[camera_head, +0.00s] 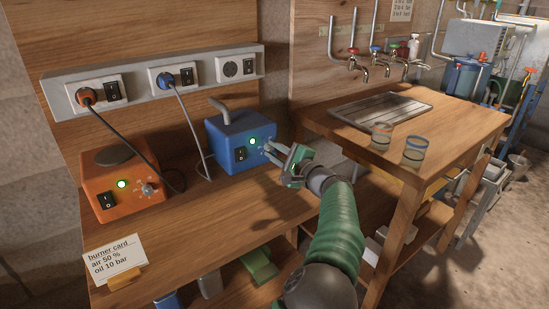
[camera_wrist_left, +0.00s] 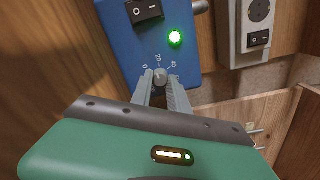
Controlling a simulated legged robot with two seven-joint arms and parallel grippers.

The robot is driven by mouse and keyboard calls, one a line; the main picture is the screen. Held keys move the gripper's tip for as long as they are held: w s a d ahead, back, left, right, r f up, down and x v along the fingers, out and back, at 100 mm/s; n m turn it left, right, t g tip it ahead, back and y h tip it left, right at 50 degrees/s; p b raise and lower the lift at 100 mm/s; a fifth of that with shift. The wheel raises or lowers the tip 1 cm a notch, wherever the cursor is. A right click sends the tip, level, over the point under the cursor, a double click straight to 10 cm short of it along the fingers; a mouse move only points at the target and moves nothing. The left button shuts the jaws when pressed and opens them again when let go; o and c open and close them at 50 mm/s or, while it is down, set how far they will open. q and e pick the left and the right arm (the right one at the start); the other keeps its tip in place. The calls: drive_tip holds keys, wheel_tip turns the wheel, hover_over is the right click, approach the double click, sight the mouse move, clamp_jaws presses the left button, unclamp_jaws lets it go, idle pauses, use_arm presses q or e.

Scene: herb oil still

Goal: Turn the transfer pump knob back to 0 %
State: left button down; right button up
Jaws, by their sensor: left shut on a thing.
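The blue box with a bent grey pipe on top (camera_head: 240,143), taken as the transfer pump, stands on the wooden bench by the back wall. It has a black switch, a lit green light and a knob low on its front. The knob (camera_wrist_left: 160,77) sits between the fingertips in the left wrist view, below dial marks reading 0, 20 and 40. The knob's pointer cannot be made out. My left gripper (camera_head: 270,149) is shut on the knob, and its fingers also show in the left wrist view (camera_wrist_left: 161,88). My right gripper is not in view.
An orange box (camera_head: 122,183) with a lit green light and its own knob stands at left. A socket strip (camera_head: 160,80) with plugged cables runs above. A burner card (camera_head: 114,258) stands at the front. Two glasses (camera_head: 381,136) stand on the side table at right.

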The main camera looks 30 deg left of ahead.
use_arm(q)
drive_tip(key=n+b, duration=0.2)
drive_tip(key=f+n+b, duration=0.1)
drive_tip(key=n+b, duration=0.1)
drive_tip(key=n, duration=0.1)
drive_tip(key=shift+s+d+b, duration=0.1)
drive_tip(key=shift+s+b, duration=0.05)
drive_tip(key=shift+b, duration=0.25)
drive_tip(key=shift+r+n+b, duration=0.15)
drive_tip(key=shift+n+b, duration=0.95)
drive_tip(key=shift+n, duration=0.2)
drive_tip(key=c, duration=1.3)
unclamp_jaws()
drive_tip(key=shift+r, duration=0.1)
drive_tip(key=shift+o, duration=0.2)
drive_tip(key=shift+r, duration=0.1)
